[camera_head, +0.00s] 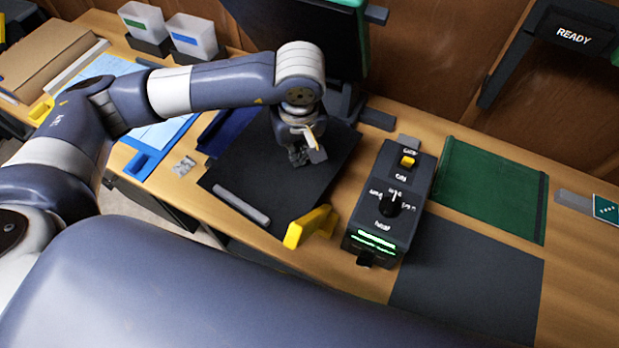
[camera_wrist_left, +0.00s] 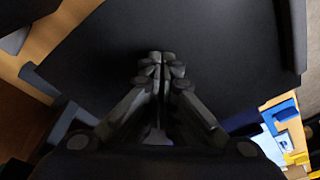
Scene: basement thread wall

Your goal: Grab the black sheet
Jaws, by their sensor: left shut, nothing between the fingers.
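A black sheet (camera_head: 240,183) lies flat on the wooden table, left of the dark control box. It fills much of the left wrist view (camera_wrist_left: 200,45). My left gripper (camera_head: 308,158) is over the far part of this sheet, pointing down. In the left wrist view my left gripper (camera_wrist_left: 162,58) has its fingers together with nothing between them. I cannot tell whether the fingertips touch the sheet. Another dark sheet (camera_head: 470,285) lies at the front right of the table. My right gripper is not in view.
A control box (camera_head: 390,205) with a knob stands right of the sheet. A yellow piece (camera_head: 308,227) and a grey bar (camera_head: 242,206) are at the sheet's near edge. A green mat (camera_head: 490,188) lies to the right. A dark screen (camera_head: 300,35) stands behind my left gripper.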

